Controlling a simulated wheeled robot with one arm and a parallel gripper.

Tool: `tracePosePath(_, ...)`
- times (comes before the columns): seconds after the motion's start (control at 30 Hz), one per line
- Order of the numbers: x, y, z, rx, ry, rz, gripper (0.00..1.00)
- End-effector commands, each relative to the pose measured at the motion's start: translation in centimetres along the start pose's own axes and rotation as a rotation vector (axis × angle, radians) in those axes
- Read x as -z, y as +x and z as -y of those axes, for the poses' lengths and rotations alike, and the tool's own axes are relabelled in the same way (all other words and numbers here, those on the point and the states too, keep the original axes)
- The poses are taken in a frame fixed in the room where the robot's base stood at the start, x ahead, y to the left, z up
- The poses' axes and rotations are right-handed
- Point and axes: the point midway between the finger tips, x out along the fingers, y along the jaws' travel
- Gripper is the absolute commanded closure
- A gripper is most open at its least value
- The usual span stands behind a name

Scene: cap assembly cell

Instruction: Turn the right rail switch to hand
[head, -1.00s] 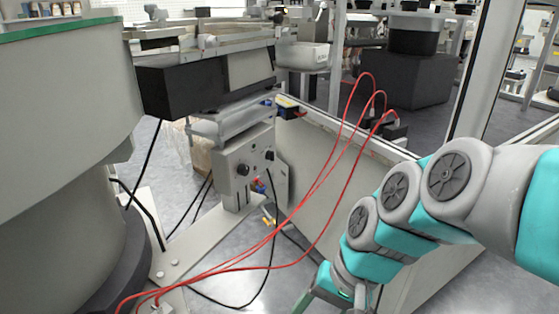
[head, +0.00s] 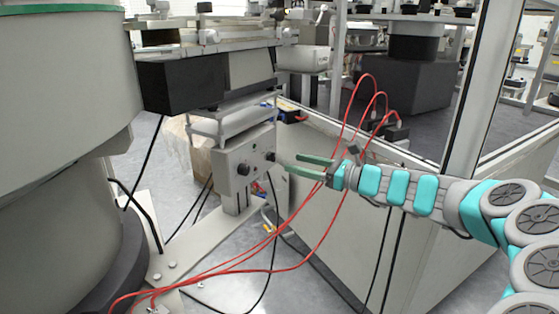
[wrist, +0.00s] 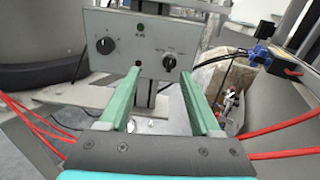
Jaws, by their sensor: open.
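A grey control box (head: 240,160) hangs below the rail, left of centre in the head view. It carries a dark left knob (head: 243,169) and a dark right knob (head: 270,156). In the wrist view the left knob (wrist: 105,45) and right knob (wrist: 169,62) face me, with a green round indicator (wrist: 141,27) between them. Their small labels are too blurred to read. My gripper (head: 291,162) is open and empty, its green fingers pointing at the box's right side. In the wrist view the right knob lies just beyond the gap between the fingertips (wrist: 158,74), apart from them.
Red cables (head: 330,175) loop close to my gripper and run down to the floor. A grey cabinet wall (head: 330,220) stands behind and below my arm. A large grey round machine body (head: 60,130) fills the left. Black cables (head: 272,240) hang below the box.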

Motion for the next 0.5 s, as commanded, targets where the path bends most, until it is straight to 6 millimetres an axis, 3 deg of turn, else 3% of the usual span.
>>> tracePosePath(0.17,0.6,0.0,1.7,0.037,0.056,0.019,0.36)
tracePosePath(0.5,0.5,4.5,1.8,0.036,0.051,0.016,0.36)
